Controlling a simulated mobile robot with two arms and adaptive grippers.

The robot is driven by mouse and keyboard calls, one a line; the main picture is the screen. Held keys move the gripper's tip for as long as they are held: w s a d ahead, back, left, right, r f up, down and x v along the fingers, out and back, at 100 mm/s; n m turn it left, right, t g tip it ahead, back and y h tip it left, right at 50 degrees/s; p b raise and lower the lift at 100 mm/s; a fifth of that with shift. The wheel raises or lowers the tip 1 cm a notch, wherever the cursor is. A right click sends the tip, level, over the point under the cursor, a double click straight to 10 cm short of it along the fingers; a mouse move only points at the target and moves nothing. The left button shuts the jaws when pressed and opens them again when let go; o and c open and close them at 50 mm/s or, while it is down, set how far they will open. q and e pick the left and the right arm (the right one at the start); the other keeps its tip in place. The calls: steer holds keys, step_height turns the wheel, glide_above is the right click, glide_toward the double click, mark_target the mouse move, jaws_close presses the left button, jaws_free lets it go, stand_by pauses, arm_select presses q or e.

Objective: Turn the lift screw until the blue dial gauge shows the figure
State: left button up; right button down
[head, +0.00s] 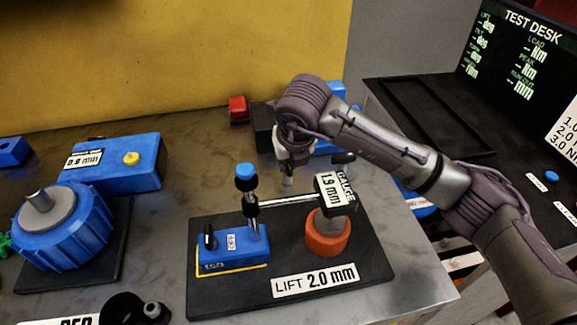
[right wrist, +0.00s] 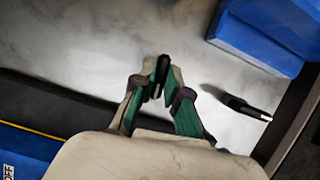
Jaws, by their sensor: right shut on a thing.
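A gauge (head: 331,188) with a tag reading 1.9 mm sits on a horizontal rod from a post on a blue base (head: 233,252). Below it, a grey cylinder stands in an orange ring (head: 327,236); I cannot tell which part is the lift screw. The black plate (head: 212,299) under them carries a label, LIFT 2.0 mm (head: 315,280). My right gripper (head: 288,172) is behind the rod, above the table. In the right wrist view, its green-sided fingers (right wrist: 160,88) are shut on a small black piece (right wrist: 162,68). My left gripper is not in view.
A red block (head: 238,109) is at the back. A small black-handled item (right wrist: 246,106) lies beside my right gripper. A desk screen (head: 530,60) is at right.

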steer(key=shift+m+h+b, duration=0.3)
steer(key=shift+m, duration=0.2)
steer(key=c, duration=1.2)
jaws_free()
steer(key=v, duration=1.2)
